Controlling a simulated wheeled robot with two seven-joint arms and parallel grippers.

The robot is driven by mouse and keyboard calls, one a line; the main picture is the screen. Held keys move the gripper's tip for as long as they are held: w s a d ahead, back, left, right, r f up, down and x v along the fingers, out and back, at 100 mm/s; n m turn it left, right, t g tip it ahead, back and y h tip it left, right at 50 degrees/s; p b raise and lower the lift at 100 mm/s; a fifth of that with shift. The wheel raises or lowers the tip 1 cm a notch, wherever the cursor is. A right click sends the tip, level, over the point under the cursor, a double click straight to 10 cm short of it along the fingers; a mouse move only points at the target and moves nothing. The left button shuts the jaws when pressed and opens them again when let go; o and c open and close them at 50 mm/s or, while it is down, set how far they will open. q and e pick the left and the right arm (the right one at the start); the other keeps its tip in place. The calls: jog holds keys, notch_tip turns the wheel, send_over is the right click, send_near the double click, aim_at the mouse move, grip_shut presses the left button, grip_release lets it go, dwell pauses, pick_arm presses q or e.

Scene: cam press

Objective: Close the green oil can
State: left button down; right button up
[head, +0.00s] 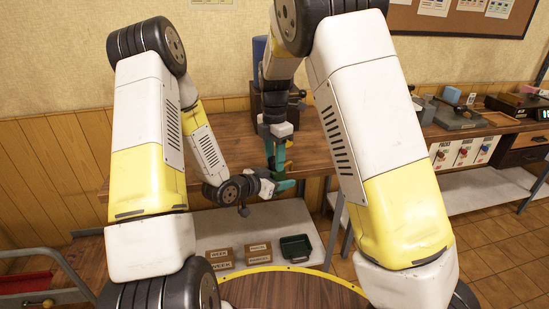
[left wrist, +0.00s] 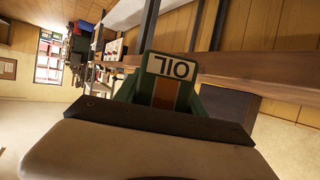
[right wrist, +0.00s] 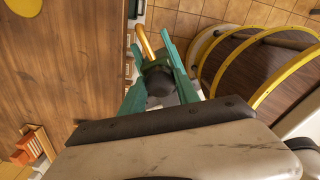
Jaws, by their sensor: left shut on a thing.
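My left gripper (head: 286,186) is shut on the green oil can (left wrist: 166,66). In the left wrist view the can's "OIL" label shows upside down between the fingers. In the head view the can is small and mostly hidden among the grippers. My right gripper (head: 276,152) points down just above the left one. In the right wrist view its teal fingers stand apart on either side of a dark cap-like part (right wrist: 159,82) with a brass spout (right wrist: 146,42). I cannot tell whether the fingers touch that part, or whether it is seated on the can.
A wooden bench (head: 225,160) stands behind the grippers. A lower shelf (head: 290,222) below holds labelled boxes (head: 220,258) and a dark green tray (head: 296,247). A round wooden top with a yellow rim (head: 290,290) is in front. My arms fill both sides.

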grip_shut()
jog(key=m, duration=0.3)
dwell(0.3)
jog(key=o, duration=0.6)
grip_release()
jog(key=shift+r, duration=2.3)
